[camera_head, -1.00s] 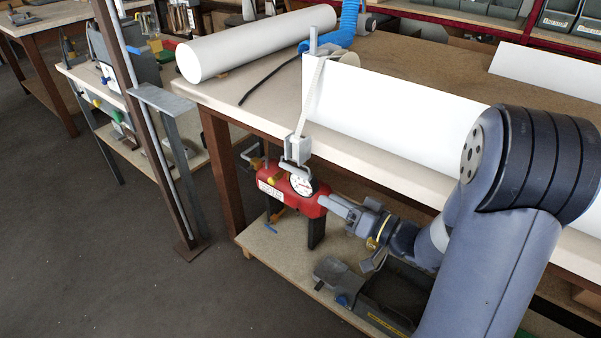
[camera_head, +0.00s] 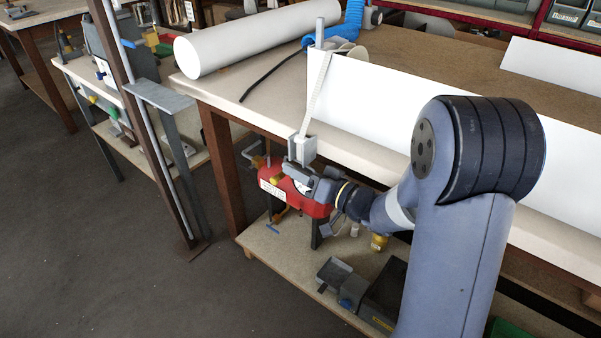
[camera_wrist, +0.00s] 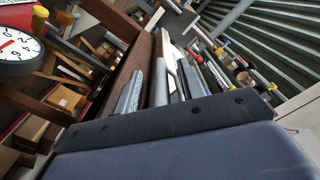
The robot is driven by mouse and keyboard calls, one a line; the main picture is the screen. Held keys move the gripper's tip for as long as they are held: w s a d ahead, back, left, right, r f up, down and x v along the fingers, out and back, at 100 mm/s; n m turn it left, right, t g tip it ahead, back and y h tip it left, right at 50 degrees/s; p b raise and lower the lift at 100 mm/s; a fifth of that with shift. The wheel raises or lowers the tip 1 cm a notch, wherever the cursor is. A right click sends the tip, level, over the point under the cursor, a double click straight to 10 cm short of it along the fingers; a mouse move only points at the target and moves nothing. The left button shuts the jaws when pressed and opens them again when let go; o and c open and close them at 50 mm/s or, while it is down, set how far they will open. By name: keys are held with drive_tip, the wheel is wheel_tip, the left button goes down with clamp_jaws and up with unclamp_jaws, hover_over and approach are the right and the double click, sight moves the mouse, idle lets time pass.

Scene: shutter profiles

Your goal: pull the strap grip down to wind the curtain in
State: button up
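The grey strap grip (camera_head: 302,149) hangs at the lower end of a pale strap (camera_head: 317,92), just in front of the table's front edge. The strap runs up to a grey upright bracket (camera_head: 320,35) on the table. The white curtain (camera_head: 385,105) stretches right from the bracket and passes behind my arm. My gripper (camera_head: 298,180) is just below the strap grip, in front of a red box (camera_head: 318,208) with a dial. Its fingers are small and partly hidden, so I cannot tell whether they touch the grip. The wrist view does not show the strap grip clearly.
A white roll (camera_head: 255,42) lies on the table's back left, near a blue hose (camera_head: 349,20). A dark post (camera_head: 140,125) stands at left. Below the table, a shelf (camera_head: 275,248) holds dark equipment. The dial (camera_wrist: 14,50) is close in the wrist view.

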drive_tip(key=shift+c, duration=0.5)
clamp_jaws()
drive_tip(key=shift+f, duration=0.1)
